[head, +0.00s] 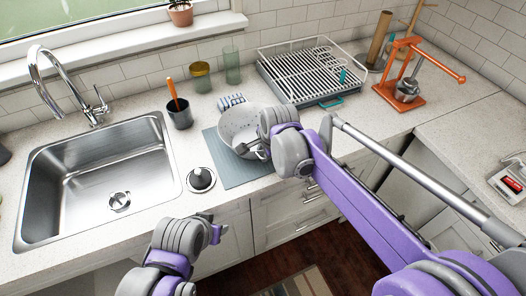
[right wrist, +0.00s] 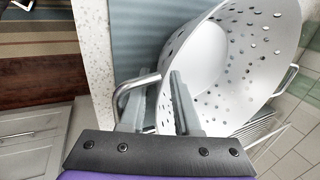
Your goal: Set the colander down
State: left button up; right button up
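The colander (head: 237,124), a pale bowl with holes, is at the blue-grey mat (head: 240,170) on the counter, partly hidden by my right arm. In the right wrist view the colander (right wrist: 235,65) fills the upper right, with a wire handle (right wrist: 122,92) on its near side. My right gripper (head: 258,150) is at the colander's near right side; in the wrist view its fingers (right wrist: 163,103) close at the rim beside the handle. Whether the base touches the mat is hard to tell. My left gripper (head: 216,229) is empty in front of the counter edge; its finger gap is unclear.
A sink (head: 95,185) lies to the left. A black-and-white round item (head: 201,179) sits left of the mat. A dark cup (head: 180,115), jars and a dish rack (head: 310,75) stand behind. An orange press (head: 405,80) is at the right. The mat's front part is clear.

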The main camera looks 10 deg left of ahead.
jog(key=v, duration=1.2)
jog(key=shift+r+p, duration=0.1)
jog(key=shift+p, duration=0.2)
jog(key=s+d+f+n+t+h, duration=0.1)
jog(key=s+d+f+n, duration=0.4)
jog(key=s+d, duration=0.4)
jog(key=s+d+f+n+h, duration=0.1)
jog(key=s+d+f+n, duration=0.5)
jog(key=d, duration=0.9)
jog(key=s+f, duration=0.2)
jog(key=s, duration=0.2)
jog(key=shift+s+f+t+h, duration=0.2)
jog(key=shift+s+t+h, duration=0.1)
jog(key=shift+t, duration=0.1)
jog(key=shift+w, duration=0.15)
